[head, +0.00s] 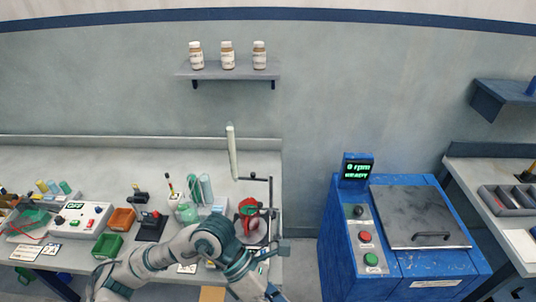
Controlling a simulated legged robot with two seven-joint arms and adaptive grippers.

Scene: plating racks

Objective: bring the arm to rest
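My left arm comes in from the lower left, in white-grey and dark teal links. It rises to a bend in front of the bench, then slopes down to the right and leaves the bottom edge. No gripper fingers can be made out, so whether the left gripper holds anything is hidden. My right arm and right gripper are not in view.
The arm overlaps the front of the bench (100,160), near a red round item (248,207) by a stand (271,195). A blue machine (340,250) stands right, across a floor gap.

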